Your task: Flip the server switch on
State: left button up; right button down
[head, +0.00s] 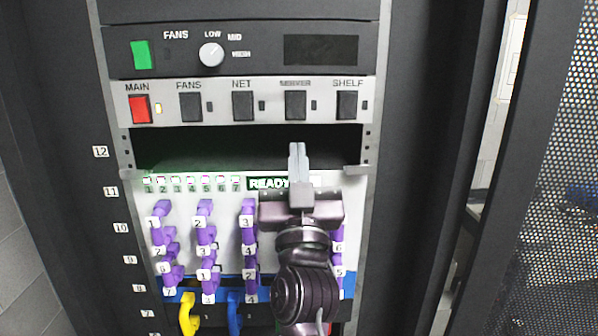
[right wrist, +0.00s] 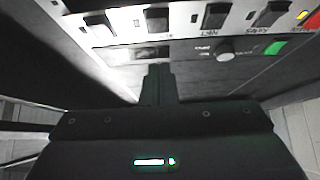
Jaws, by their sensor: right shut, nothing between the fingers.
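The SERVER switch (head: 296,105) is a dark rocker on the pale switch strip, with a dark indicator to its right. It also shows in the right wrist view (right wrist: 157,19), which is upside down. My right gripper (head: 297,148) is shut and empty. In the head view its fingertips show just below the SERVER switch, over the dark gap under the strip. In the right wrist view its fingers (right wrist: 157,72) appear apart from the switch. My left gripper is not in view.
The red MAIN switch (head: 140,109) has a lit yellow indicator. Dark FANS (head: 190,107), NET (head: 242,105) and SHELF (head: 347,104) switches flank the SERVER switch. A fan panel with a knob (head: 211,54) sits above; purple cables (head: 204,225) plug in below. A perforated door (head: 550,180) stands right.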

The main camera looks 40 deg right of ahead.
aim_at(296, 117)
jog(key=w+d+r+p, duration=0.1)
jog(key=w, duration=0.1)
jog(key=w+d+r+p, duration=0.1)
jog(key=w+d, duration=0.1)
jog(key=w+d+r+p, duration=0.1)
jog(key=w, duration=0.1)
jog(key=shift+w+d+r+p, duration=0.1)
jog(key=shift+w+d+p, duration=0.05)
jog(key=shift+w+p, duration=0.2)
jog(key=shift+w+d, duration=0.15)
jog(key=shift+w, duration=0.05)
jog(key=shift+f, duration=0.2)
jog(key=shift+w+d+f, duration=0.1)
jog(key=shift+w+f, duration=0.05)
jog(key=shift+w, duration=0.2)
jog(key=shift+d+f, duration=0.1)
